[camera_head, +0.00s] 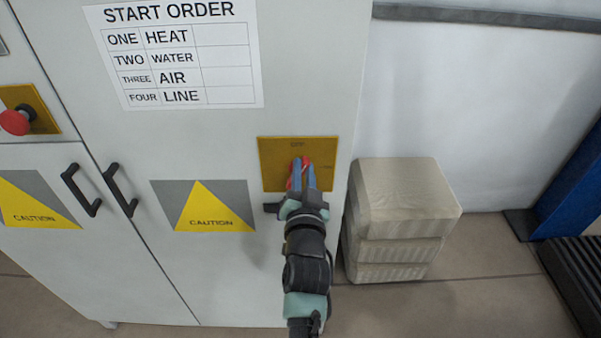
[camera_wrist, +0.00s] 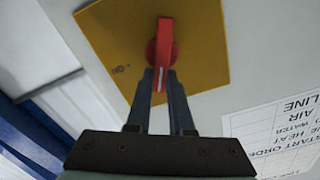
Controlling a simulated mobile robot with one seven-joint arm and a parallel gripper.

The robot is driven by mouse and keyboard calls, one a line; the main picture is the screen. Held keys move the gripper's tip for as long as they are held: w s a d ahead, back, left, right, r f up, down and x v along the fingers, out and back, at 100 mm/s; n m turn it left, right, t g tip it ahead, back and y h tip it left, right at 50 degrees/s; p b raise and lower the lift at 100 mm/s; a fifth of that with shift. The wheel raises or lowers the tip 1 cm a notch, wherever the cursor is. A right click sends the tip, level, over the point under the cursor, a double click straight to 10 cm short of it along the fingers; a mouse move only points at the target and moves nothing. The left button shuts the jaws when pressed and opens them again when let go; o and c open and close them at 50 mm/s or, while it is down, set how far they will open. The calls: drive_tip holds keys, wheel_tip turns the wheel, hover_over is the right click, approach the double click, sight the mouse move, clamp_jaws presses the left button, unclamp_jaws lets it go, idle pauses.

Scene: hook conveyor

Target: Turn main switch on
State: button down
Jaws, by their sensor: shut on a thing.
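The main switch is a red rotary handle (camera_wrist: 164,50) on a yellow plate (camera_wrist: 205,35) in the wrist view. In the head view the red handle (camera_head: 305,162) shows only in part on the yellow plate (camera_head: 270,160), fixed to the grey cabinet's right door. My gripper (camera_head: 301,172) reaches up to the plate and hides much of the handle. In the wrist view the fingers of my gripper (camera_wrist: 166,75) are shut on the lower end of the red handle, one on each side.
A start order sheet (camera_head: 180,50) hangs on the cabinet (camera_head: 220,130) above left. A red push button (camera_head: 15,122) sits far left. Black door handles (camera_head: 120,190) stick out. Wrapped stacked blocks (camera_head: 405,200) stand right of the cabinet, and a blue post (camera_head: 570,185) stands farther right.

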drive_tip(key=m, duration=0.4)
drive_tip(key=d+f+m, duration=0.1)
drive_tip(key=m, duration=0.3)
drive_tip(key=f+m, duration=0.1)
drive_tip(key=m, duration=0.3)
drive_tip(key=shift+d+f+m, duration=0.15)
drive_tip(key=shift+d+m, duration=0.05)
drive_tip(key=shift+m, duration=0.2)
idle(0.3)
drive_tip(key=c, duration=0.8)
unclamp_jaws()
drive_tip(key=s+p, duration=0.3)
drive_tip(key=s, duration=1)
